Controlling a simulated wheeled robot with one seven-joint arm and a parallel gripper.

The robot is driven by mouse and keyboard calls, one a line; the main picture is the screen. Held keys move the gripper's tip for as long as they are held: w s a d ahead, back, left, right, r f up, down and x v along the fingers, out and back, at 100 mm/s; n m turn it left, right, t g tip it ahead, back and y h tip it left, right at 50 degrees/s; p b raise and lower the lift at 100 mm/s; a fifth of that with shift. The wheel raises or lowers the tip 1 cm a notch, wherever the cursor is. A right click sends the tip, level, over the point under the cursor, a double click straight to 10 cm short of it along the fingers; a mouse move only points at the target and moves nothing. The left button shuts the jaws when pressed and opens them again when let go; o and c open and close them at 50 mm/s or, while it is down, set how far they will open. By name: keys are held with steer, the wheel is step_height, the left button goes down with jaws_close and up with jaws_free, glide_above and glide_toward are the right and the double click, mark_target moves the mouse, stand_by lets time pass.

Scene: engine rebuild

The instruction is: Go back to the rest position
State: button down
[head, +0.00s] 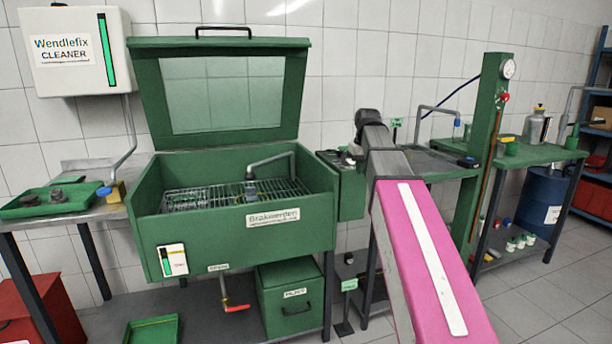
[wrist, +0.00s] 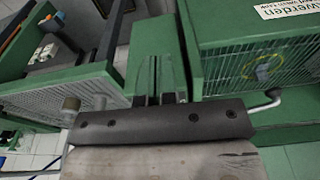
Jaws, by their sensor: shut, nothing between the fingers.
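In the head view my pink arm link reaches up from the lower right, and the gripper itself is hidden behind the arm's far end. The arm's end is just right of the green washer cabinet (head: 232,245), near a small green box (head: 350,193) on the cabinet's side.
The washer's lid (head: 222,95) stands open above a wire grid. A green post with a gauge (head: 508,68) rises right of my arm. A green tray (head: 50,201) lies on the left bench. A blue drum (head: 541,203) stands at the right. Floor shows at lower right.

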steer(key=s+f+m, duration=0.1)
steer(key=s+f, duration=0.6)
steer(key=f, duration=0.6)
steer(key=s+f+m+g, duration=0.1)
steer(key=s+f, duration=0.5)
steer(key=f, duration=0.7)
steer(key=s+f+m, duration=0.1)
steer(key=s+f, duration=0.6)
steer(key=f, duration=0.7)
steer(key=shift+s+g, duration=0.3)
